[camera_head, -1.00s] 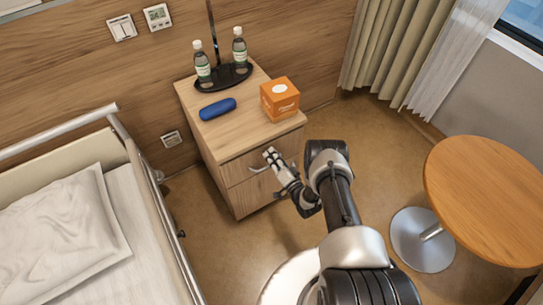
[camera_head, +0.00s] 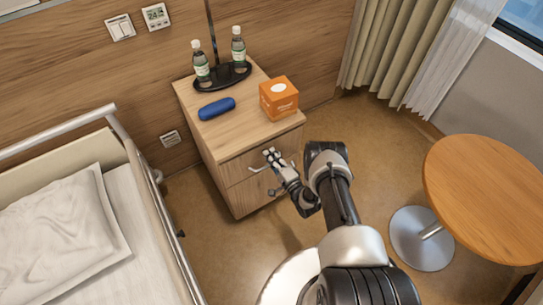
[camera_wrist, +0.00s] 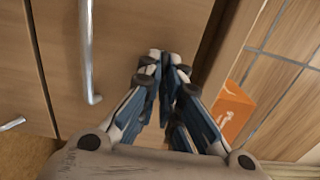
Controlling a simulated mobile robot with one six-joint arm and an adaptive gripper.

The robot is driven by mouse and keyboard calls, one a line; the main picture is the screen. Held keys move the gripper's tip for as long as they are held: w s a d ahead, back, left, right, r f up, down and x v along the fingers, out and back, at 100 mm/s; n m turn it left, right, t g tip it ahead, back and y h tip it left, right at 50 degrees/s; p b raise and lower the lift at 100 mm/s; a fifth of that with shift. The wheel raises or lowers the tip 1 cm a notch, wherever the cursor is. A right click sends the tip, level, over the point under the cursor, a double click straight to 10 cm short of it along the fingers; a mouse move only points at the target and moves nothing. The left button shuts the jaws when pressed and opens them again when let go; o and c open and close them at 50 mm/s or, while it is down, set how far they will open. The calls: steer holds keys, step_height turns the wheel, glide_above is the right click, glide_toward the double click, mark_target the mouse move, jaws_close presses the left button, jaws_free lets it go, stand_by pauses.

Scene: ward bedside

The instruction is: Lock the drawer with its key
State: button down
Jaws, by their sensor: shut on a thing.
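The bedside cabinet's top drawer (camera_head: 237,164) looks pushed in, with a silver bar handle (camera_head: 256,169). The handle (camera_wrist: 87,50) also shows at the upper left in the wrist view. My gripper (camera_head: 270,154) is at the drawer front, just right of the handle and near the upper edge. In the wrist view its fingertips (camera_wrist: 165,58) are together against or very close to the wooden front. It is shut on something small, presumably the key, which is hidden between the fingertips. The lock is hidden too. I cannot tell whether the key is in it.
On the cabinet top are a blue case (camera_head: 217,109), an orange box (camera_head: 279,98) and two bottles on a black tray (camera_head: 226,79). The bed (camera_head: 95,225) stands at left, a round table (camera_head: 485,195) at right. Floor shows between bed and cabinet.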

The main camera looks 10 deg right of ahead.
stand_by(0.3)
steer(key=c, duration=1.8)
jaws_free()
steer(key=v, duration=1.2)
steer(key=shift+r, duration=0.1)
